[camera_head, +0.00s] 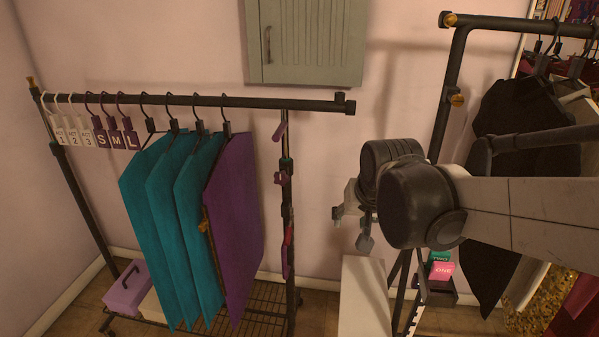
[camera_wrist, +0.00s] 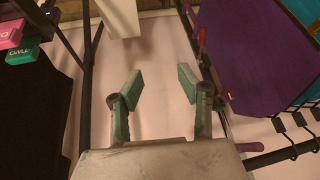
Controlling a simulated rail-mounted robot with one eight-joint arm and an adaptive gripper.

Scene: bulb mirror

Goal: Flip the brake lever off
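I cannot make out with certainty which part is the brake lever. The clothes rack's right post (camera_head: 288,215) carries several small purple-pink pieces, one near its top (camera_head: 280,131), one below it (camera_head: 281,178) and a long one lower down (camera_head: 288,252). A dark wheel (camera_head: 106,325) shows at the rack's lower left; no lever can be told on it. My gripper (camera_head: 350,228) is right of the post, apart from it and partly hidden by my arm. In the wrist view my gripper (camera_wrist: 160,83) is open and empty, its green-padded fingers spread before the pale wall.
Teal (camera_head: 170,230) and purple (camera_head: 235,225) garments hang left of the post. A white box (camera_head: 363,295) stands below my gripper. Right are a second rack (camera_head: 442,95), black garments (camera_head: 515,115) and pink and green blocks (camera_head: 441,270). A grey cabinet (camera_head: 310,42) hangs above.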

